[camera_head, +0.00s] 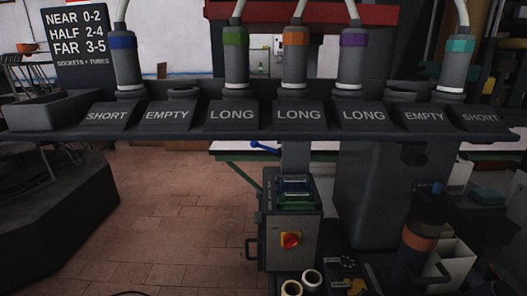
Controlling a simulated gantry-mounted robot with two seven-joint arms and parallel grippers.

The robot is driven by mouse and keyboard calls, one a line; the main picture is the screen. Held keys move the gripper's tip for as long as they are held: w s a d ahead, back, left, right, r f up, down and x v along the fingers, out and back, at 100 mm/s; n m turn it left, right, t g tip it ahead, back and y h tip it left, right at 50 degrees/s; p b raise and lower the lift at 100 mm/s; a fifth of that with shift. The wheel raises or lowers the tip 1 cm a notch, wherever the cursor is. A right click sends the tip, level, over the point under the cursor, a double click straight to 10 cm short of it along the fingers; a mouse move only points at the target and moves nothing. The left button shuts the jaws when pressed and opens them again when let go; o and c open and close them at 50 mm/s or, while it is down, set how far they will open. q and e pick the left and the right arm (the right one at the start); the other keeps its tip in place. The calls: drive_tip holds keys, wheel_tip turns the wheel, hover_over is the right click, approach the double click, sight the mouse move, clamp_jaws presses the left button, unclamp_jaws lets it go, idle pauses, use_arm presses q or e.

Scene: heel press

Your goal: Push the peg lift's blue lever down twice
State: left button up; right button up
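A small blue bar with a rounded end (264,148) sticks out to the left below the shelf, just above the grey control box. A second small blue part (437,187) shows at the lower right, above a dark cylinder with an orange band (420,240). I cannot tell for sure which of the two is the peg lift's lever. Neither of my grippers is in view, and nothing is touching either blue part.
A dark shelf (190,134) spans the view, with sockets labelled SHORT, EMPTY and LONG. Several banded tubes, such as the orange-banded one (295,60), stand in it. A grey control box (285,240) has a red knob on a yellow plate (290,240). Brick floor (165,220) lies open at left.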

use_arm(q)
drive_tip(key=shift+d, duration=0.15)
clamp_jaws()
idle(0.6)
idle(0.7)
